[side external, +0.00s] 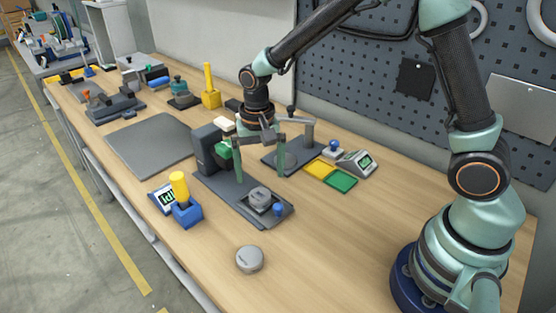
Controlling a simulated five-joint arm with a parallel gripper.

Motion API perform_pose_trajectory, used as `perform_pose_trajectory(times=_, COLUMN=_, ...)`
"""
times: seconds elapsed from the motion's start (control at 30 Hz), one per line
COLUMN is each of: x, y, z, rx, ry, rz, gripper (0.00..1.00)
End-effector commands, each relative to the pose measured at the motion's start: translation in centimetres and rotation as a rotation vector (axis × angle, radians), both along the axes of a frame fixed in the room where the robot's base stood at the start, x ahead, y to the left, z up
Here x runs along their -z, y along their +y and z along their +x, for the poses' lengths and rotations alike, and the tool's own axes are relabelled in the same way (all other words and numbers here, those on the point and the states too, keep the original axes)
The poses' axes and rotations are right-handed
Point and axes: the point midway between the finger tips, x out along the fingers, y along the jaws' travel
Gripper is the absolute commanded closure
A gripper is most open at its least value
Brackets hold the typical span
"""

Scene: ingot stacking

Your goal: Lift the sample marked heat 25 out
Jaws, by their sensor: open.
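A grey metal sample (260,197) sits in the holder at the near end of a dark grey bench device (222,190). A second grey round sample (249,259) lies flat on the bare table in front of that device. Some marking shows on its side, but it is too small to read, so I cannot tell which sample is heat 25. My gripper (260,162) points down over the device with its two green fingers apart and nothing visible between them. It is behind and above the sample in the holder, apart from it.
A blue holder with a yellow handle (180,188) stands left of the device. A dark stand (295,155), yellow pad (320,169), green pad (341,181) and small display (355,163) are to the right. A grey mat (148,143) lies behind left. The front table (330,250) is mostly clear.

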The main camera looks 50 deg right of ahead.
Motion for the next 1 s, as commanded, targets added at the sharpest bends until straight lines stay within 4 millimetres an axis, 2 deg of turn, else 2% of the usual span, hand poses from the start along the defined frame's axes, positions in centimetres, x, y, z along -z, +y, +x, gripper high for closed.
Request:
perform_pose_trajectory(times=0.27, x=2.1, y=0.0, z=0.0, rx=-0.001, ry=0.001, rz=0.000, gripper=0.00)
perform_pose_trajectory(times=0.6, x=6.3, y=0.0, z=0.4, rx=-0.001, ry=0.001, rz=0.000, gripper=0.00)
perform_pose_trajectory(times=0.87, x=6.7, y=0.0, z=0.4, rx=-0.001, ry=0.000, rz=0.000, gripper=0.00)
perform_pose_trajectory(times=0.9, x=6.7, y=0.0, z=0.4, rx=-0.001, ry=0.000, rz=0.000, gripper=0.04)
perform_pose_trajectory(times=0.97, x=6.6, y=0.0, z=0.4, rx=-0.001, ry=0.000, rz=0.000, gripper=0.27)
perform_pose_trajectory(times=1.0, x=6.6, y=0.0, z=0.4, rx=-0.001, ry=0.000, rz=0.000, gripper=0.42)
